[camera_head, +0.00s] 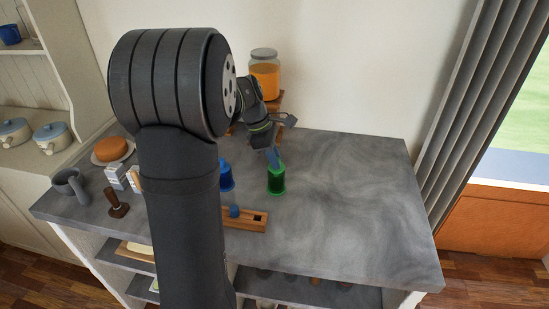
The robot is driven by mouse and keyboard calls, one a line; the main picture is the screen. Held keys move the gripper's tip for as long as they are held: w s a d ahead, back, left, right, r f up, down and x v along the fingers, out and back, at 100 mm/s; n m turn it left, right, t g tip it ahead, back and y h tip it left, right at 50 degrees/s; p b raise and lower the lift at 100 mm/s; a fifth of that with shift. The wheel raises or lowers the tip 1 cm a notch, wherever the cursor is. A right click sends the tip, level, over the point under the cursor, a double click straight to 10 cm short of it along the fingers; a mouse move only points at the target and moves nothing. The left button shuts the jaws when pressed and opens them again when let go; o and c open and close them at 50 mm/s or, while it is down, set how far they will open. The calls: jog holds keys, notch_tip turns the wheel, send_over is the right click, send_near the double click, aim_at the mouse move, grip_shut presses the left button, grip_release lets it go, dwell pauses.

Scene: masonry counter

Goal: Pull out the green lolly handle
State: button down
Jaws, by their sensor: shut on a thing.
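The green lolly mould (276,184) stands upright on the grey counter, right of the picture's middle. My gripper (273,161) points down right over its top and is shut on the green lolly handle, which the fingers mostly hide. I cannot tell whether the lolly is raised at all inside the mould. A blue lolly mould (226,179) stands a short way to the left, partly hidden by my arm.
A wooden block (252,222) with a dark slot and a small blue piece (234,211) lies in front. An orange-filled jar (264,75) stands on a wooden stand behind. A mug (71,187) and a wooden-handled tool (116,204) are left. The counter's right side is clear.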

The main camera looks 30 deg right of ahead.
jog(key=shift+r, duration=1.5)
